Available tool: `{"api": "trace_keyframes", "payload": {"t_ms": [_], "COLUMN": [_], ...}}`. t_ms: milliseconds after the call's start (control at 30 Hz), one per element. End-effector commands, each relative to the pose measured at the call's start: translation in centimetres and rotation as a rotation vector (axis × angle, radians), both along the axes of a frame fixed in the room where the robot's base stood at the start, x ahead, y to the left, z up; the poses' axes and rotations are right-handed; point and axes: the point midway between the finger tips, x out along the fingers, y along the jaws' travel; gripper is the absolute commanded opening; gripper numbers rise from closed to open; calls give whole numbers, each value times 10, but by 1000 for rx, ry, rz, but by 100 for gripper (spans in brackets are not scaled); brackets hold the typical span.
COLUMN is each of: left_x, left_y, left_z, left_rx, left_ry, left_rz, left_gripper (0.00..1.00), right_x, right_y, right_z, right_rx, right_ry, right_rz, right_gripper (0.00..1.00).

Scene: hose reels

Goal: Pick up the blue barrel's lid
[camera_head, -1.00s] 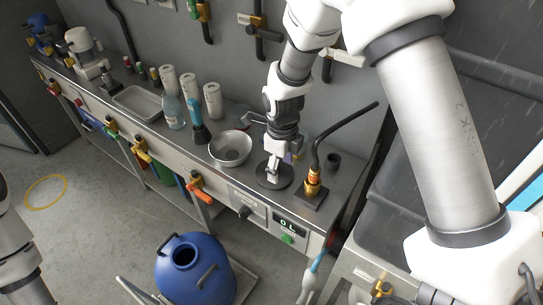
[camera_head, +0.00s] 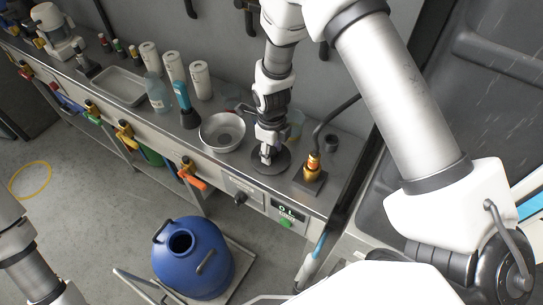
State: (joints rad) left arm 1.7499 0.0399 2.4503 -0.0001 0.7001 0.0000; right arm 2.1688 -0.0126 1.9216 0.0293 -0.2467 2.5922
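The blue barrel (camera_head: 213,268) stands on the floor at the lower middle, with a dark open mouth on top. A dark round disc (camera_head: 283,164), which looks like its lid, lies flat on the metal bench. My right gripper (camera_head: 266,158) points down over the middle of this disc and hides its centre. Its fingertips look close together, but whether they grip a handle there is too small to tell. Part of my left arm (camera_head: 25,262) shows at the lower left. Its gripper is out of view.
A metal bowl (camera_head: 222,133) sits left of the disc. A brass fitting with a black bent pipe (camera_head: 312,168) stands close at its right. Bottles, white cylinders and a tray (camera_head: 120,86) line the bench. A low platform (camera_head: 236,262) lies under the barrel.

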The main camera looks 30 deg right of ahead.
Motion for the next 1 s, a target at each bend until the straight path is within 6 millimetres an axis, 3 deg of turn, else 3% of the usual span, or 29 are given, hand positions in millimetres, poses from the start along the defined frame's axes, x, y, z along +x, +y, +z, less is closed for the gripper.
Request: {"api": "trace_keyframes", "payload": {"t_ms": [33,100,467,833,1000], "left_x": [0,0,0,0,0], "left_y": [0,0,0,0,0], "left_z": [0,0,-1,-6,4], "left_rx": [0,0,0,0,0], "left_ry": [0,0,0,0,0], "left_rz": [0,0,0,0,0], "left_gripper": [40,40,40,40,40], "right_x": [0,0,0,0,0], "right_y": [0,0,0,0,0], "right_z": [0,0,5,85,114], "right_rx": [0,0,0,-1,0], "right_ry": [0,0,0,-3,-1], "right_rz": [0,0,0,0,0], "right_gripper": [18,0,0,0,0]}}
